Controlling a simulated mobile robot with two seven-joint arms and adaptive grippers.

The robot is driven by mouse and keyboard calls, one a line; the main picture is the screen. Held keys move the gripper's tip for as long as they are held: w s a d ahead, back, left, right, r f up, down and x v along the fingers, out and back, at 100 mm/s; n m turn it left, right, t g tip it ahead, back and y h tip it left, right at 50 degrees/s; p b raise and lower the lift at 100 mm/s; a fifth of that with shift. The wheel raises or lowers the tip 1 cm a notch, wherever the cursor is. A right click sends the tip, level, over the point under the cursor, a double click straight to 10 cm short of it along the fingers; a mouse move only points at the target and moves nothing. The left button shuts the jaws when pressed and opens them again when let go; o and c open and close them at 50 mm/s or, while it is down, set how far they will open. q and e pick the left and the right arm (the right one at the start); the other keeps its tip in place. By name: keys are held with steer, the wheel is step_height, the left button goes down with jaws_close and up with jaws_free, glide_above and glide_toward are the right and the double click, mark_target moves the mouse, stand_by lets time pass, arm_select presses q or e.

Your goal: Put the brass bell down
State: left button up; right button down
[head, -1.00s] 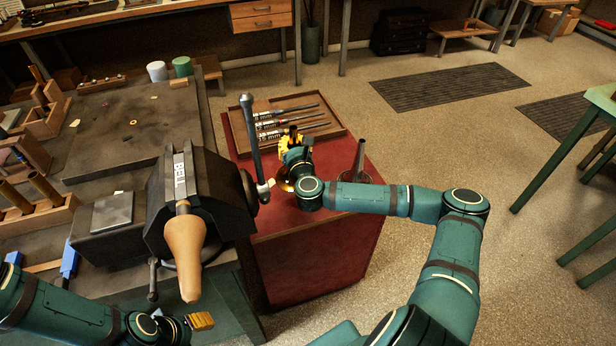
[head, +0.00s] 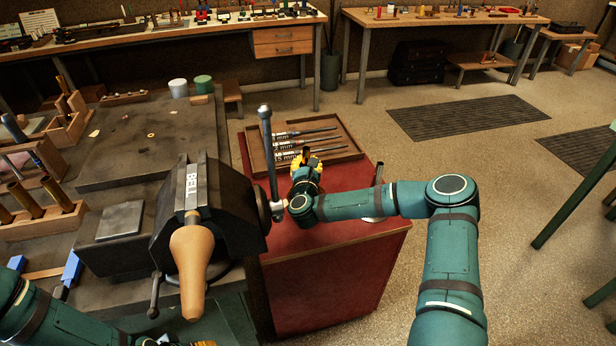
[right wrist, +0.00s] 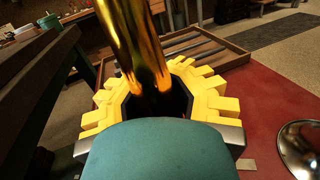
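The brass bell (right wrist: 140,45) shows in the right wrist view as a shiny golden tube rising between the yellow fingers of my right gripper (right wrist: 150,85). The fingers wrap closely around it and look shut on it. In the head view my right gripper (head: 307,172) is over the left part of the red cabinet top (head: 345,240), with the tube end (head: 306,152) poking up above it. The bell's lower part is hidden, so I cannot tell whether it touches the cabinet. My left gripper (head: 203,343) barely shows at the bottom edge.
A wooden tray (head: 259,158) with several steel tools lies behind the gripper. A grey bell (right wrist: 302,150) stands to the right on the red top. A black vise (head: 222,215) and an upright metal rod (head: 268,150) are close on the left.

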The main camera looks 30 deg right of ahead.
step_height(320, 180, down, 4)
steer(key=shift+f+b, duration=0.25)
steer(key=shift+b, duration=0.15)
steer(key=shift+f, duration=0.1)
steer(key=c, duration=1.1)
jaws_free()
steer(key=shift+o, duration=0.2)
steer(key=shift+s+a+r, duration=0.1)
steer(key=shift+s+r, duration=0.05)
steer(key=shift+r, duration=0.05)
steer(key=p+v, duration=0.1)
steer(key=v, duration=1)
steer(key=shift+s+a, duration=0.15)
steer(key=shift+s, duration=0.2)
